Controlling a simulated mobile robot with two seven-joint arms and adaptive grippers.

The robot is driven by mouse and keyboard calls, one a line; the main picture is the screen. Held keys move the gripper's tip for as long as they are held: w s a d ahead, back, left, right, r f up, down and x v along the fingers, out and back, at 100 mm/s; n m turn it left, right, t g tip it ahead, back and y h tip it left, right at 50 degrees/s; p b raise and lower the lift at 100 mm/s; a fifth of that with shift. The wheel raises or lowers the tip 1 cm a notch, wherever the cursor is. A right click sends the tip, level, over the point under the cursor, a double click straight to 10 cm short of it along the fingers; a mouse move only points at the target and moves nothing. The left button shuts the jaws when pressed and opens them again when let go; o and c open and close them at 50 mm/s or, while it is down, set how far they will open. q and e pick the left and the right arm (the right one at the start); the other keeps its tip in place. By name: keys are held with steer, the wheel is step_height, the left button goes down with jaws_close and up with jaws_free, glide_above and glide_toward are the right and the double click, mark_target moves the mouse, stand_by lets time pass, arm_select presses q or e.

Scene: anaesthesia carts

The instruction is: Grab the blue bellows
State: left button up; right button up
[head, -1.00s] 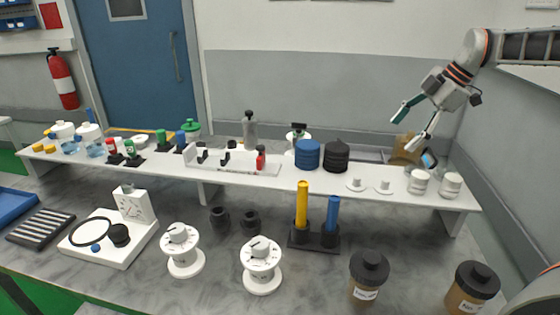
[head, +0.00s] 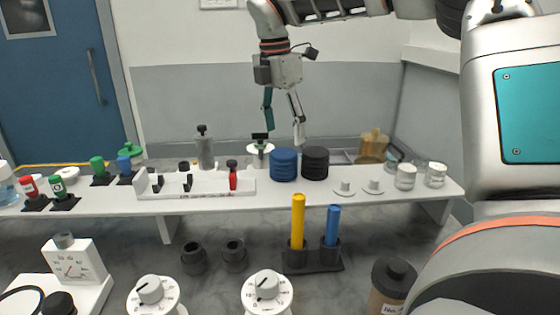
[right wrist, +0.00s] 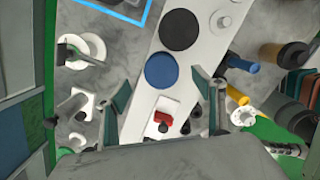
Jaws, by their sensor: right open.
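The blue bellows (head: 284,164), a short ribbed cylinder, stands upright on the white shelf (head: 210,196). A black bellows (head: 315,163) of similar shape stands close to its right. My right gripper (head: 283,136) points down above the blue bellows, its fingers apart with nothing between them. In the right wrist view the blue bellows (right wrist: 161,71) shows as a round disc from above, between and beyond the open fingers (right wrist: 160,88). The black bellows (right wrist: 180,30) lies beyond it. My left gripper is not in view.
A white tray with a red item (head: 233,178) is left of the bellows. A grey bottle (head: 205,150) and a white-based item (head: 260,154) stand behind. White jars (head: 406,177) are at right. Yellow (head: 298,215) and blue (head: 332,224) cylinders stand in front, below the shelf.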

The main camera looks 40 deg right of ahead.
mark_target(283, 153)
steer(key=shift+w+a+r, duration=0.2)
steer(key=shift+a, duration=0.1)
steer(key=shift+s+d+f, duration=0.1)
steer(key=shift+d+f, duration=0.05)
steer(key=shift+f, duration=0.45)
steer(key=shift+s+d+f, duration=0.1)
steer(key=shift+f, duration=0.5)
step_height(283, 153, down, 5)
steer(key=shift+f, duration=0.15)
steer(key=shift+s, duration=0.1)
steer(key=c, duration=1.2)
